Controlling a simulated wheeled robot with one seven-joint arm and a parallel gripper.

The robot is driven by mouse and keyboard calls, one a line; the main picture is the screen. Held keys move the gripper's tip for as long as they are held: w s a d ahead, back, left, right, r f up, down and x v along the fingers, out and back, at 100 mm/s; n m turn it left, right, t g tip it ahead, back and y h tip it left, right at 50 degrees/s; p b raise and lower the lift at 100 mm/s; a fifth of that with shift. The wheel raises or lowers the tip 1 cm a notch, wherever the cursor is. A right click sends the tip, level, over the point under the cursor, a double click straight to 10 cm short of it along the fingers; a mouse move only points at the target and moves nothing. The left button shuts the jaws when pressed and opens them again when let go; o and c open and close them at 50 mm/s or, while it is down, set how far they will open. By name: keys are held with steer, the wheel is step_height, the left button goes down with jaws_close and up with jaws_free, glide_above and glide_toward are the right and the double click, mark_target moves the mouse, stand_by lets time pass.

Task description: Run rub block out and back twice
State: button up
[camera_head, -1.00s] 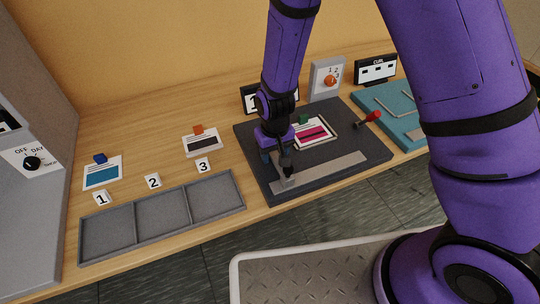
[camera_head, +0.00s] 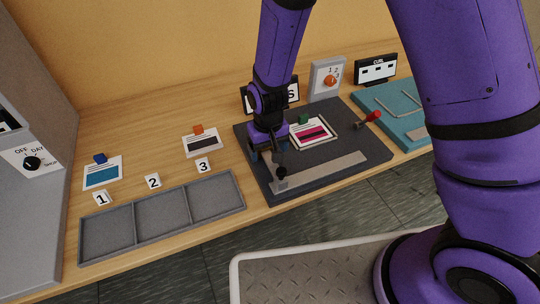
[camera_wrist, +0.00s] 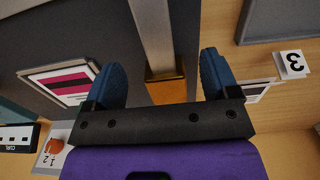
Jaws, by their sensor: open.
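In the wrist view, the blue fingers (camera_wrist: 163,80) are spread wide. A brass-coloured piece (camera_wrist: 166,88) with a grey bar beyond it shows between them; I cannot tell whether it is part of the block. The fingertips are partly hidden in the head view.
A magenta-striped card (camera_head: 313,133) and a red-knobbed lever (camera_head: 373,116) are on the board behind the strip. A three-part grey tray (camera_head: 163,213) lies left. A dial panel (camera_head: 327,79) stands behind, and a teal board (camera_head: 395,108) lies right.

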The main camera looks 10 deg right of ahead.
mark_target(269, 155)
steer(key=shift+r, duration=2.9)
steer(key=s+d+r+m+t+y, duration=0.1)
steer(key=s+d+r, duration=0.1)
steer(key=d+r, duration=0.7)
steer(key=s+d+r+m+t, duration=0.15)
steer(key=d+r, duration=0.35)
steer(key=r, duration=0.8)
steer(key=s+d+r+t, duration=0.1)
steer(key=s+d+r, duration=0.3)
steer(key=s, duration=0.3)
steer(key=s+d+r+t+h, duration=0.1)
steer(key=s+d+r, duration=0.4)
steer(key=s, duration=0.3)
steer(key=shift+d+r+m+t, duration=0.15)
steer(key=shift+d+m+t, duration=0.2)
steer(key=shift+d, duration=0.4)
